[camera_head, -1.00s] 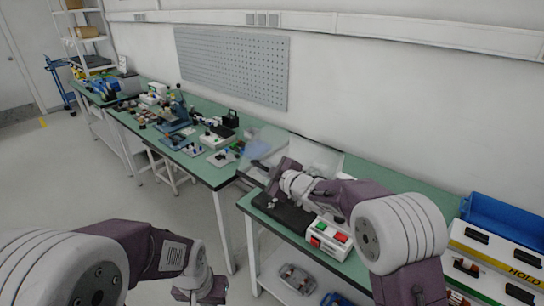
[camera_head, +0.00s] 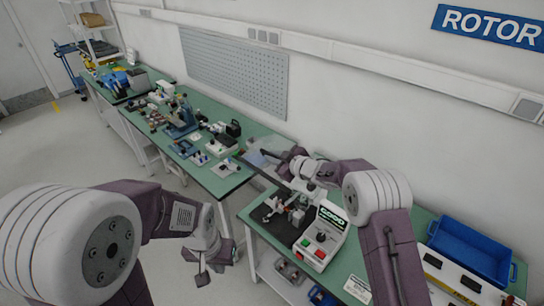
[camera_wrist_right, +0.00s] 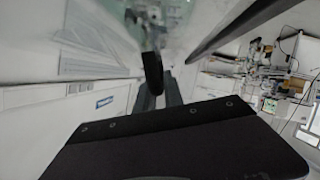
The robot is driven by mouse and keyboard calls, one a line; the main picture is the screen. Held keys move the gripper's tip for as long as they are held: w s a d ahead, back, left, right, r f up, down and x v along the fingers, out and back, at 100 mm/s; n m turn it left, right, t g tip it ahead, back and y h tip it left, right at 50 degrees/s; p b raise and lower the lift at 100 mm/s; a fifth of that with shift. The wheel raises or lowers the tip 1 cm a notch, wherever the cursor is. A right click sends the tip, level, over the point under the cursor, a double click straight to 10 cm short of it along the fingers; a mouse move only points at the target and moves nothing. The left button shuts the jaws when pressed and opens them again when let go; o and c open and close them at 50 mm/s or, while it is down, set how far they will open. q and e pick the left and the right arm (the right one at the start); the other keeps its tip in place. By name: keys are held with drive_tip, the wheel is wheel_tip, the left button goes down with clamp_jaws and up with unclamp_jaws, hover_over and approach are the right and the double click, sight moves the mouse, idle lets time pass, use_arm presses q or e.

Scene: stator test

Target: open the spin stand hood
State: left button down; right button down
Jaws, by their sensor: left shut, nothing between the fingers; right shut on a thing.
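The spin stand has a black base (camera_head: 262,214) on the green bench, with small fittings on it. A white control box (camera_head: 325,232) with a lit green GOOD display and red and green buttons stands at its right. The clear hood (camera_head: 256,158) with a dark frame is tilted up at the back left of the base. My right gripper (camera_head: 272,157) is at the hood, shut on its dark handle, which shows in the right wrist view (camera_wrist_right: 152,70); the exact grip is partly hidden. My left gripper (camera_head: 203,277) is shut and empty, low in front of the bench.
A second green bench (camera_head: 228,182) with several tools and fixtures runs away to the left. A blue bin (camera_head: 470,250) is at the right. A pegboard (camera_head: 235,75) hangs on the wall. Floor is free at the left.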

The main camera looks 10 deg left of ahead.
drive_tip(key=shift+w+d+r, duration=0.25)
drive_tip(key=shift+w+r, duration=0.1)
drive_tip(key=shift+r, duration=0.05)
